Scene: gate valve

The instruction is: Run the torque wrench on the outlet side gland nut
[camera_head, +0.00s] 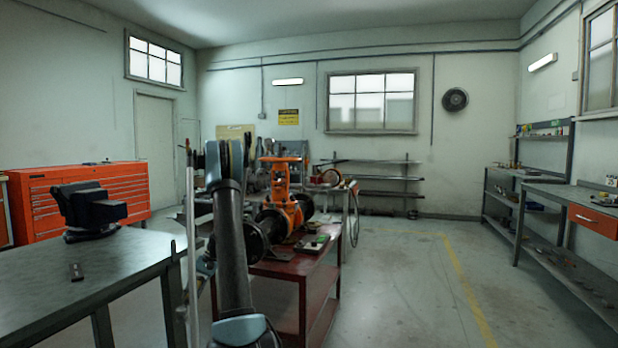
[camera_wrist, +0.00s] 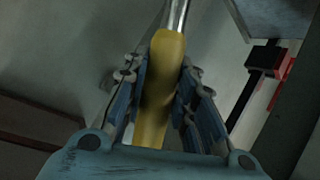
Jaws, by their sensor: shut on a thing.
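In the wrist view, my gripper (camera_wrist: 160,85) is shut on a yellow handle (camera_wrist: 162,80) with a bright metal shaft (camera_wrist: 176,14) running out at the top. This fits the torque wrench, but its head is out of view. In the head view, an orange gate valve (camera_head: 284,192) with dark flanges stands on a dark red bench (camera_head: 302,270). My raised arm partly covers its left side. The gland nuts are too small to make out. My gripper cannot be made out clearly in the head view; the tool is apart from the valve's orange body.
A steel table (camera_head: 100,262) with a dark vise (camera_head: 90,208) stands at left, before an orange tool cabinet (camera_head: 120,178). Small items (camera_head: 314,243) lie on the red bench near the valve. Floor right of the bench is clear, up to workbenches (camera_head: 565,203) along the right wall.

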